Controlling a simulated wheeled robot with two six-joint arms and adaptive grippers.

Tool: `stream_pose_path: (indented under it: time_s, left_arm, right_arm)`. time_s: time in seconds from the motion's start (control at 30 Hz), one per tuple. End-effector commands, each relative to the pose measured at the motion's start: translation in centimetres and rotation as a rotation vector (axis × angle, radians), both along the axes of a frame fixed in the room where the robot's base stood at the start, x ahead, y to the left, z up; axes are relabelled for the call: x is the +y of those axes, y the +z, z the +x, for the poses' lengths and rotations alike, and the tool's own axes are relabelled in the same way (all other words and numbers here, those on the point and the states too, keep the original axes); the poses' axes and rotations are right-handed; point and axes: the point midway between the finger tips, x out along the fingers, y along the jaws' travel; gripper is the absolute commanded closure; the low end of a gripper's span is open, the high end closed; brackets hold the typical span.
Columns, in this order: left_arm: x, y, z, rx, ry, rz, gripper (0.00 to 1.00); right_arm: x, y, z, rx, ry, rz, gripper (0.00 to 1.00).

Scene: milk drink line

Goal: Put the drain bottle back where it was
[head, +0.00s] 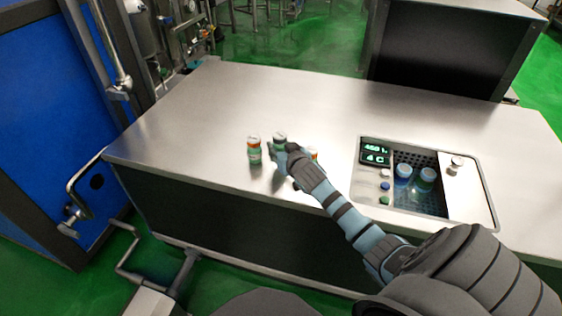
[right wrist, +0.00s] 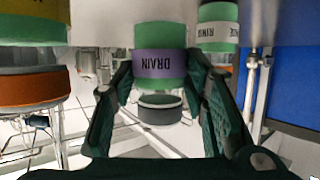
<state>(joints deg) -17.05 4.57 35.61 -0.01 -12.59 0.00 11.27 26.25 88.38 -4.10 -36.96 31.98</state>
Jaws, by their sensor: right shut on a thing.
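The drain bottle (right wrist: 160,68) is green with a purple label reading DRAIN and a grey cap. It appears upside down in the right wrist view, between the two fingers of my right gripper (right wrist: 160,110), which is shut on it. In the head view the drain bottle (head: 280,136) stands upright at the tip of my right gripper (head: 282,147), over the front part of the steel counter (head: 200,110). I cannot tell whether its base touches the counter. My left gripper is out of view.
A RINSE bottle (head: 254,152) stands just left of the drain bottle; it also shows in the right wrist view (right wrist: 217,30). An orange-capped bottle (head: 314,153) is partly hidden behind my gripper. A recessed well (head: 430,205) with blue-green bottles lies right. The counter behind is clear.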

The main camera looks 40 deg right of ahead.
Motion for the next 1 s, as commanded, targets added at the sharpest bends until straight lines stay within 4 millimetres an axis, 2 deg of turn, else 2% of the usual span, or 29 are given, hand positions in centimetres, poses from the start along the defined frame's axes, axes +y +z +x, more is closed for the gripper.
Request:
stream_pose_path:
  time_s: [0.03,0.13,0.43,0.47,0.57,0.9,1.0]
  left_arm:
    - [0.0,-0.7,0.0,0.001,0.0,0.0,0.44]
    - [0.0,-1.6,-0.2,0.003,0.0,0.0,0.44]
    - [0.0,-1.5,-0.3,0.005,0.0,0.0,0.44]
    - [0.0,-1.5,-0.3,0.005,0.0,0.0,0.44]
    - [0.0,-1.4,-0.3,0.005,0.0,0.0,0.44]
    - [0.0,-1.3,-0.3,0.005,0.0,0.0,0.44]
    - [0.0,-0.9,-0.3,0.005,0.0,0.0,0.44]
  right_arm:
    - [0.0,-1.4,0.0,0.003,0.0,0.002,0.96]
    - [0.0,-3.3,0.0,0.002,-0.001,0.001,0.96]
    - [0.0,-3.4,0.0,0.002,0.0,0.002,0.96]
    - [0.0,-3.5,-0.1,0.002,-0.001,0.001,0.57]
    - [0.0,-3.4,-0.1,0.002,-0.001,0.001,0.41]
    - [0.0,-3.2,0.0,0.002,-0.001,0.0,0.4]
    - [0.2,-2.9,-0.7,0.003,0.001,-0.001,0.4]
